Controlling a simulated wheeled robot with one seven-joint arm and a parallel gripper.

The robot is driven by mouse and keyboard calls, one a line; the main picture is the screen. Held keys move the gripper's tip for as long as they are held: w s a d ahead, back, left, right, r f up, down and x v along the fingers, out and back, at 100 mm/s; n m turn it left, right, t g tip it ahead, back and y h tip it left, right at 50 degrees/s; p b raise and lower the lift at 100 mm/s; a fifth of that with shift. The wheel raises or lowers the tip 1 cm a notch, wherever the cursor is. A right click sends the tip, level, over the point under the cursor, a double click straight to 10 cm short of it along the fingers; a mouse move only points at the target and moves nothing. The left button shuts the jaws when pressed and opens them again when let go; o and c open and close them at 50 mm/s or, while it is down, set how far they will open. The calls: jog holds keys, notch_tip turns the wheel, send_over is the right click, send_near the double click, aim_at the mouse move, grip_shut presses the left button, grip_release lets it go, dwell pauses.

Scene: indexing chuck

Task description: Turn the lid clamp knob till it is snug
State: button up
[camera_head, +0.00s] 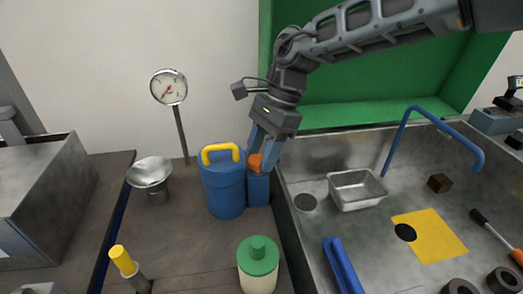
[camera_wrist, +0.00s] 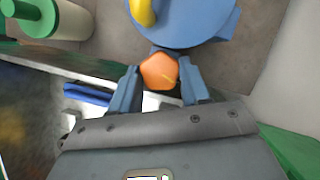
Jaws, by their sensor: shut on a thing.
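The lid clamp knob is an orange, several-sided knob (camera_wrist: 159,72) with a thin yellow line on its face. It sits at the side of a blue canister (camera_head: 223,186) with a yellow handle on its lid. My gripper (camera_head: 263,150) reaches down from above and is shut on the knob, one finger on each side. In the wrist view my gripper (camera_wrist: 157,85) has the knob between its two blue fingers. The canister's lid (camera_wrist: 190,20) shows at the top of that view. In the head view the fingers partly hide the knob.
A blue block (camera_head: 258,190) stands below the knob. A gauge on a post (camera_head: 169,88), a metal funnel (camera_head: 150,172) and a green-topped jar (camera_head: 258,262) stand around the canister. A metal sink (camera_head: 325,155) with a tray (camera_head: 356,190) lies to the right.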

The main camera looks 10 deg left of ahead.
jog(key=m, duration=0.2)
jog(key=m+t+p, duration=0.1)
jog(key=shift+s+d+r+m+y, duration=0.1)
jog(key=shift+d+m+y, duration=0.05)
jog(key=shift+m+y, duration=0.25)
jog(key=shift+s+m+t, duration=0.1)
jog(key=shift+m+t, duration=0.45)
jog(key=shift+m, duration=0.7)
jog(key=shift+s+m+t, duration=0.1)
jog(key=shift+m+t, duration=0.45)
jog(key=shift+m, duration=0.7)
jog(key=o, duration=1)
jog(key=shift+o, duration=0.2)
jog(key=b+v, duration=0.1)
jog(key=v, duration=0.6)
jog(key=shift+d+r, duration=0.25)
jog(key=shift+r, duration=0.05)
